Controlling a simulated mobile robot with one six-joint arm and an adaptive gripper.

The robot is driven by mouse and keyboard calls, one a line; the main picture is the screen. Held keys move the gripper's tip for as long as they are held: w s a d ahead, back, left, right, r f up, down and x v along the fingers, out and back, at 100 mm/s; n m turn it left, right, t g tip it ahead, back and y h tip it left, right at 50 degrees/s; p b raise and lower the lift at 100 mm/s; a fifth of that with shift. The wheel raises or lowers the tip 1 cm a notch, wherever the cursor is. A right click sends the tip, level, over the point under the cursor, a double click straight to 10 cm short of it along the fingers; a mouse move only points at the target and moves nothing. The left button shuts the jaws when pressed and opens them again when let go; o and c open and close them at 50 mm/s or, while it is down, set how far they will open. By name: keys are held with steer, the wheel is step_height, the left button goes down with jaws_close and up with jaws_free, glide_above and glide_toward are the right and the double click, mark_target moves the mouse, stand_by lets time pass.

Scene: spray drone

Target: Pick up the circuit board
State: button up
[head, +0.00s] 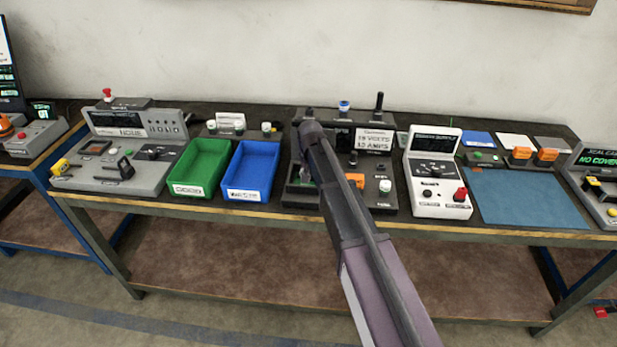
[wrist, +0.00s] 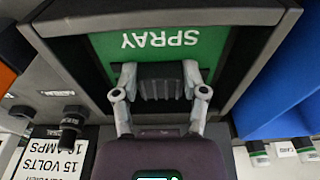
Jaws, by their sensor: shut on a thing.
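The circuit board (wrist: 215,45) appears in the wrist view as a green panel marked "SPRAY", with a dark ribbed block (wrist: 160,88) at its middle. It sits inside the grey frame of a console. My gripper (wrist: 160,78) is shut on the ribbed block, one finger at each side. In the head view my arm reaches over the dark console (head: 335,137), and the fingers and most of the board are hidden behind it.
A blue tray (head: 249,195) and a green tray (head: 197,189) stand left of the console. A white panel box (head: 432,190) stands close on its right. Beyond it lies a blue mat (head: 525,200) with free room. A "15 VOLTS 10 AMPS" label (wrist: 50,152) is beside the console's knobs.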

steer(key=shift+r+p, duration=4.8)
steer(key=shift+r, duration=0.1)
